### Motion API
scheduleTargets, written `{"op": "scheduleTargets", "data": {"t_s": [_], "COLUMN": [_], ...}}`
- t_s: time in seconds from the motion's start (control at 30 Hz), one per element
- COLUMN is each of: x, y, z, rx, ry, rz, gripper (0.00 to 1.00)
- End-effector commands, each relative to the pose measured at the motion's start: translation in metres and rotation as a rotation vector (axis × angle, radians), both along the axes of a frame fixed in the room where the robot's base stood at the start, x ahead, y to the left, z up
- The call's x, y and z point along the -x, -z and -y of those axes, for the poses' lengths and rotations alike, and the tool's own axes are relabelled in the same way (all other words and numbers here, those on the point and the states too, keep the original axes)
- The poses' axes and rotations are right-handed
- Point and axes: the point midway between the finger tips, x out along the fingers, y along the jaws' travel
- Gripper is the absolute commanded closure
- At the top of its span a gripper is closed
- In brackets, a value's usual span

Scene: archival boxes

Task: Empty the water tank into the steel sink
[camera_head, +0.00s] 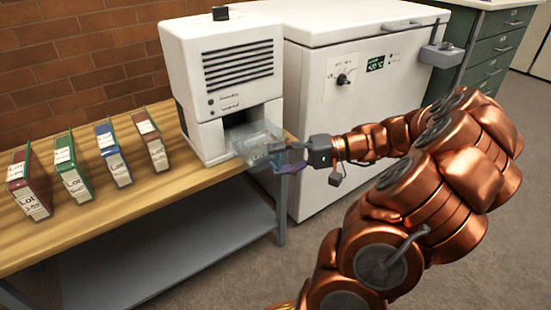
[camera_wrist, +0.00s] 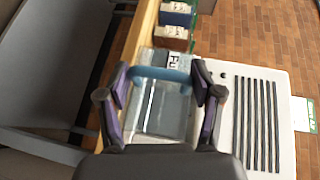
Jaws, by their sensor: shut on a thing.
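The water tank (camera_head: 257,143) is a clear, see-through box at the front opening of the white dehumidifier-like machine (camera_head: 226,75) on the wooden bench. It juts out of the opening past the bench's front edge; how much is still inside is unclear. In the wrist view the tank (camera_wrist: 163,112) has a blue handle (camera_wrist: 160,74) and a white label with cut-off dark letters. My gripper (camera_head: 287,156) is shut on the tank at its handle; in the wrist view its fingers (camera_wrist: 160,88) stand at both sides of it. No steel sink shows in either view.
Several upright label-fronted boxes (camera_head: 73,170) stand on the wooden bench (camera_head: 185,187), left of the machine. A grey shelf (camera_head: 170,255) lies below. A white chest freezer (camera_head: 345,85) stands close on the right, with green drawers (camera_head: 498,48) beyond. Carpeted floor lies in front.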

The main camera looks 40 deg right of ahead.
Motion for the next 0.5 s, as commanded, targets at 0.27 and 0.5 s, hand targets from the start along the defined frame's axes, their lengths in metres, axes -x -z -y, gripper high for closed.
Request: {"op": "scheduleTargets", "data": {"t_s": [0.27, 0.5], "x": [0.011, 0.021], "y": [0.0, 0.0], "z": [-0.001, -0.002], "rx": [0.001, 0.001], "ry": [0.002, 0.001], "rz": [0.002, 0.001], "gripper": [0.85, 0.85]}}
